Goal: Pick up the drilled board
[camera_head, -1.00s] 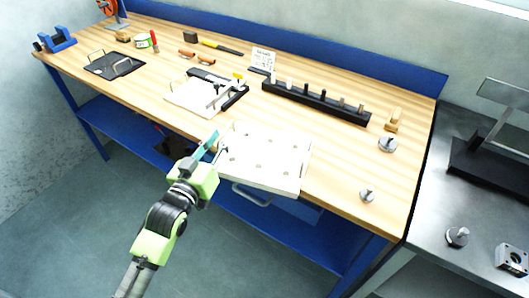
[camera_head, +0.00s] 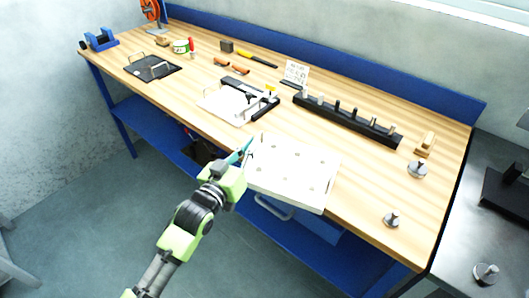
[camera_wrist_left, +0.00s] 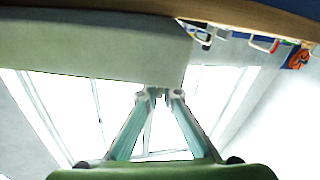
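The drilled board (camera_head: 293,172) is a white square plate with several small holes. It lies at the front edge of the wooden bench, with its near side at or over the edge. My left gripper (camera_head: 246,149) is at the board's left side in the head view, with teal fingers pointing up and to the right. I cannot tell whether they touch the board. My right gripper is not in view.
A white fixture plate with a black clamp (camera_head: 228,106) lies behind and left of the board. A black peg rail (camera_head: 345,121) stands behind it. A drawer handle (camera_head: 272,208) sits below the board.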

